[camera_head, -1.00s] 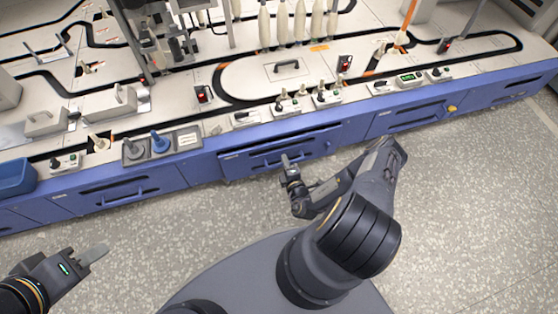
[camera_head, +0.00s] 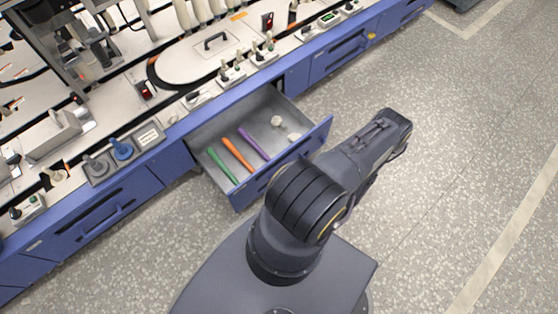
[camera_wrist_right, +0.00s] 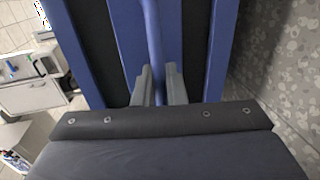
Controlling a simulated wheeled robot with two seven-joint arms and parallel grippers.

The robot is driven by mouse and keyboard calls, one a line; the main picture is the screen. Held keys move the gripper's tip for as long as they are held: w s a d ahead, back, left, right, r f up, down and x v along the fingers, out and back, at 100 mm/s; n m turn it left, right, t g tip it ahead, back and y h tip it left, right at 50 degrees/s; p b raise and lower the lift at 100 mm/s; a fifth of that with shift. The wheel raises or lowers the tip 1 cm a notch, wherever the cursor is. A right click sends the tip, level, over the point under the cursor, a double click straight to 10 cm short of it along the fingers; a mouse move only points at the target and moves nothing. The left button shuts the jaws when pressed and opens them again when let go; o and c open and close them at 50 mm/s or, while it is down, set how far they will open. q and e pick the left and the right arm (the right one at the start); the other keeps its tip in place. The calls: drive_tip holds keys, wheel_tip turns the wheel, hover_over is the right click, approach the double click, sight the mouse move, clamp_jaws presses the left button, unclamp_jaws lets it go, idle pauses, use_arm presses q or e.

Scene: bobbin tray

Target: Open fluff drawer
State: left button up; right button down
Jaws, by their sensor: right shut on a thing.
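The fluff drawer (camera_head: 283,166) is pulled out of the blue cabinet in the head view. Inside it lie a green stick (camera_head: 222,166), an orange stick (camera_head: 238,154), a purple stick (camera_head: 253,143) and small whitish lumps (camera_head: 277,122). In the right wrist view, my right gripper (camera_wrist_right: 160,84) is shut on the blue drawer handle (camera_wrist_right: 153,40), a bar between its two fingers. In the head view my right arm hides this gripper and the handle. My left gripper is out of view.
Other closed blue drawers (camera_head: 95,215) flank the open one. The speckled floor (camera_head: 450,170) at the right is clear.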

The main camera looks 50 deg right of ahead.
drive_tip(key=shift+f+v, duration=0.15)
drive_tip(key=shift+v, duration=0.6)
drive_tip(key=shift+f+v, duration=0.15)
drive_tip(key=shift+v, duration=0.55)
drive_tip(key=c, duration=1.8)
unclamp_jaws()
drive_tip(key=shift+c, duration=0.2)
drive_tip(key=p+v, duration=0.1)
drive_tip(key=v, duration=0.7)
drive_tip(key=shift+p, duration=0.3)
